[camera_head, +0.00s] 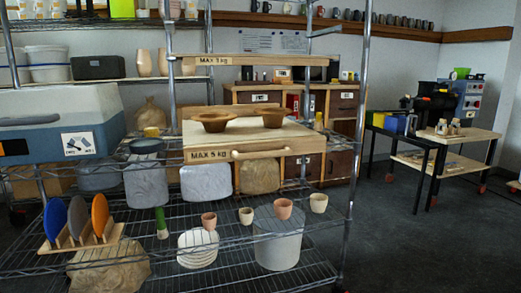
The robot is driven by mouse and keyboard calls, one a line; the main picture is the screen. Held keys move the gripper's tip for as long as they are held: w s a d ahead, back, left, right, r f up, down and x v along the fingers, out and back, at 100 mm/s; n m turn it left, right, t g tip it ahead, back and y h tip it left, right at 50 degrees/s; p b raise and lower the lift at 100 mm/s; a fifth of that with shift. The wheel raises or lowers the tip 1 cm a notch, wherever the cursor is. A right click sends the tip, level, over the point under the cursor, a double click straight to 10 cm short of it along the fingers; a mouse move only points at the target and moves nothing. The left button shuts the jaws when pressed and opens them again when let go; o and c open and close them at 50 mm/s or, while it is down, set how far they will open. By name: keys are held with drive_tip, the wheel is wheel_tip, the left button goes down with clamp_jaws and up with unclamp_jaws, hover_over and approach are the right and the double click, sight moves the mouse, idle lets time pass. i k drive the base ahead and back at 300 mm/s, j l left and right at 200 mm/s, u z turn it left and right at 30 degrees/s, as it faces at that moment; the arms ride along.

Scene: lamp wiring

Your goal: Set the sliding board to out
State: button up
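How far the board stands out of the rack is hard to tell from this one view. Another wooden board (262,60), with a weight label, is higher up in the rack. My gripper is not in view.
Small cups, such as a pink cup (283,208), stand on the wire shelf below the board. A plate holder (82,240) is at lower left, a blue-grey cooler (60,125) at left. Dark floor (430,240) is open at right, before a side table (445,150).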

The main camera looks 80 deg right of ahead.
sight(245, 138)
drive_tip(key=z, duration=2.55)
